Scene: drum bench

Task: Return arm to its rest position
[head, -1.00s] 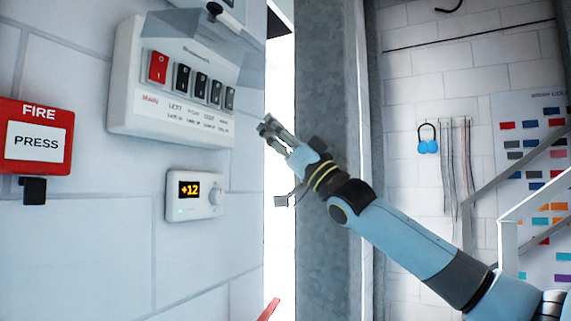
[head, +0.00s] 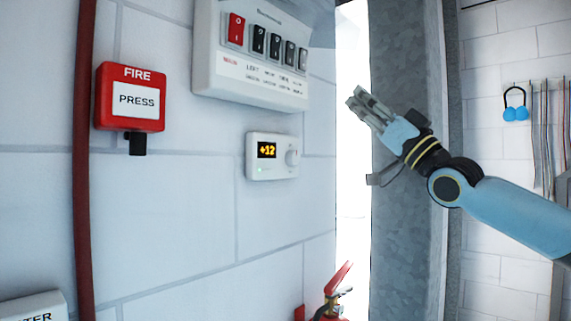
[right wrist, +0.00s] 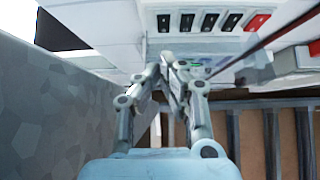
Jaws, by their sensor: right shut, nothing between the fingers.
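My right gripper (head: 358,100) is raised in front of the grey metal post, to the right of the switch panel and clear of the wall. Its fingers are shut with nothing between them, pointing up and left. In the right wrist view the fingertips (right wrist: 168,66) come together below the row of switches. My right arm (head: 500,210) reaches in from the right. My left gripper is not in view.
A switch panel (head: 250,88) with a red main switch and several black ones hangs on the white wall. Below it is a thermostat (head: 272,168) reading +12. A red fire box (head: 130,72) is left. A fire extinguisher (head: 333,302) stands low by the grey post (head: 405,270).

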